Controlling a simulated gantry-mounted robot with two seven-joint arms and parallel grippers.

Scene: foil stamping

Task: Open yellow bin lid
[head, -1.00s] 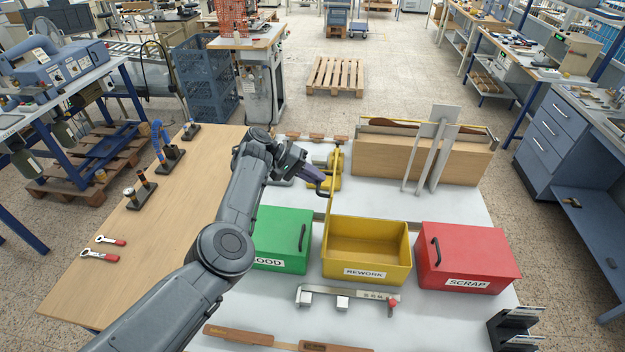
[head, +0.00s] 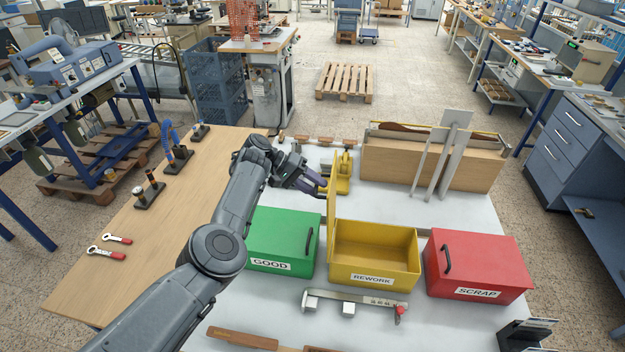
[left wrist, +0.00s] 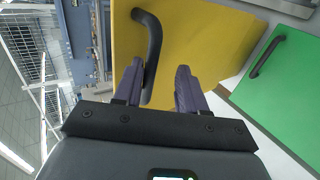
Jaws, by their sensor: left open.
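The yellow bin (head: 372,272) labelled REWORK stands between the green and red bins in the head view. Its inside shows, and its lid (head: 333,207) stands up edge-on at the bin's left side. My left gripper (head: 322,190) is just left of the lid. In the left wrist view the yellow lid (left wrist: 195,45) fills the middle, with its black handle (left wrist: 152,50) near the left finger. The fingers of my left gripper (left wrist: 160,92) are apart. The handle's lower end lies between them in the picture; contact cannot be told. My right gripper is not in view.
The green GOOD bin (head: 275,238) and red SCRAP bin (head: 480,262) have their lids down. A caliper-like gauge (head: 352,302) lies in front of the bins. Behind them stand a yellow device (head: 343,175) and a wooden box (head: 430,165) with grey strips leaning on it.

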